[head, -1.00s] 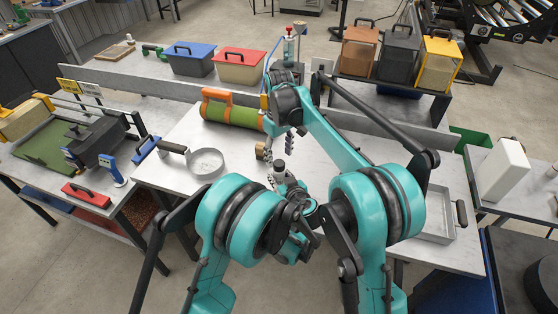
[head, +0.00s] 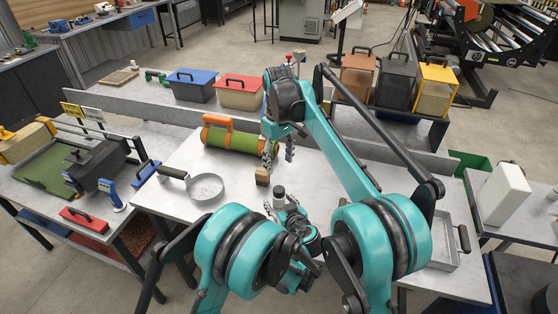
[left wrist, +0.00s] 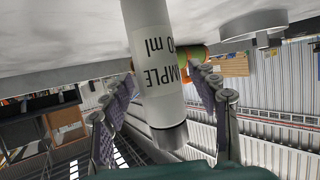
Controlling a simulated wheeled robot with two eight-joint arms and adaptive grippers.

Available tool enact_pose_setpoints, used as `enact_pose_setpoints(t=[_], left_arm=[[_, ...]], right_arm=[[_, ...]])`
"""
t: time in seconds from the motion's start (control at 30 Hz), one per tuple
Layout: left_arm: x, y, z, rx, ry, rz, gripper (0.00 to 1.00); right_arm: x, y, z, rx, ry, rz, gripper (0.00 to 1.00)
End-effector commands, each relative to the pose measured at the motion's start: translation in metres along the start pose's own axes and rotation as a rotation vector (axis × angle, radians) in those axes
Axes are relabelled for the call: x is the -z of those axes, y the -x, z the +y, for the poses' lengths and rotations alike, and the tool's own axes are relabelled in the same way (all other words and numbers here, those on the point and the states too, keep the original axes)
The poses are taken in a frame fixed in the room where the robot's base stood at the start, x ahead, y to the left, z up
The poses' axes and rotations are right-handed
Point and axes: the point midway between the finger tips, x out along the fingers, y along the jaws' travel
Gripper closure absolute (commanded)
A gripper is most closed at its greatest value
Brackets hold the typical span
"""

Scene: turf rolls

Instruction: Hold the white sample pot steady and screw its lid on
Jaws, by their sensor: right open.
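The white sample pot stands upright on the bench; in the left wrist view the white pot (left wrist: 160,75) appears inverted, with black lettering and a grey top that looks like its lid (left wrist: 168,138). In the head view its dark top (head: 279,190) shows above my left gripper (head: 280,206). My right gripper (head: 278,160) is open and empty, above and behind the pot. Whether the lid is fully seated cannot be seen.
A small brass-coloured block (head: 262,176) stands just behind left of the pot. A round pan (head: 207,188) lies to the left, a green turf roll (head: 230,139) behind. A grey tray (head: 445,240) is at the right. My arms hide much of the front bench.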

Motion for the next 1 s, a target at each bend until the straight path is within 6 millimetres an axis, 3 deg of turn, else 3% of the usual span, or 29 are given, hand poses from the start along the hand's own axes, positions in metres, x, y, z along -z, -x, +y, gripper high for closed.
enact_pose_setpoints(t=[0.33,0.8,1.0], left_arm=[[0.000,0.011,0.001,-0.002,-0.001,0.000,0.41],[0.000,0.102,0.001,-0.002,-0.002,-0.001,0.41],[0.000,0.118,0.000,-0.001,0.000,0.000,0.41]], right_arm=[[0.000,0.000,0.000,0.000,0.000,0.000,0.44],[0.000,0.000,0.000,0.000,0.000,0.000,0.44],[0.000,0.000,0.000,0.000,0.000,0.000,0.44]])
